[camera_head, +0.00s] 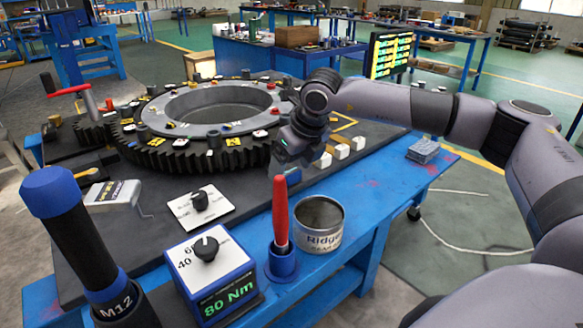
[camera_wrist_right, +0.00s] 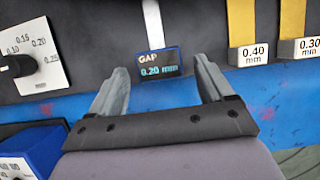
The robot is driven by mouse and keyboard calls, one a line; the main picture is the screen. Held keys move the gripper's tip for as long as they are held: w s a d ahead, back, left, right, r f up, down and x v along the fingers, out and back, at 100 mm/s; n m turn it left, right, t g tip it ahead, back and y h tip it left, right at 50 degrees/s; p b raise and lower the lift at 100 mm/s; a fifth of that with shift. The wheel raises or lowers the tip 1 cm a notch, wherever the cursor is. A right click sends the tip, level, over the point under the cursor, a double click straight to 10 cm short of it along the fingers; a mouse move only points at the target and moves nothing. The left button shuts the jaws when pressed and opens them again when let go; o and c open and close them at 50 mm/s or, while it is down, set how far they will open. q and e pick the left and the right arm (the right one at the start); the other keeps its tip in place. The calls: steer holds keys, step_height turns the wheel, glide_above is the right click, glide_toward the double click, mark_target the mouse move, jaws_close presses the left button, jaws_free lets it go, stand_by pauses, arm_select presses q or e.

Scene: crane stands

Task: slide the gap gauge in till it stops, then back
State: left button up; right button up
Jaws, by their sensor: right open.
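My right gripper (camera_head: 284,158) is over the front edge of the dark tabletop, in front of the large toothed ring (camera_head: 225,110). In the right wrist view its two fingers (camera_wrist_right: 160,66) are open, one on each side of a small dark block (camera_wrist_right: 160,60) reading "GAP 0.20 mm". A narrow pale strip (camera_wrist_right: 153,22) runs up from that block. I cannot tell whether the fingers touch the block. My left gripper is not in view.
White-ended tabs marked 0.40 mm (camera_wrist_right: 250,53) and 0.30 mm (camera_wrist_right: 305,47) lie right of the fingers. A dial plate (camera_wrist_right: 28,45) is at left. A red-handled tool (camera_head: 280,215), a tin (camera_head: 320,225) and an 80 Nm box (camera_head: 215,275) stand along the front.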

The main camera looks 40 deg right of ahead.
steer(key=v, duration=0.6)
steer(key=shift+s, duration=0.1)
stand_by(0.4)
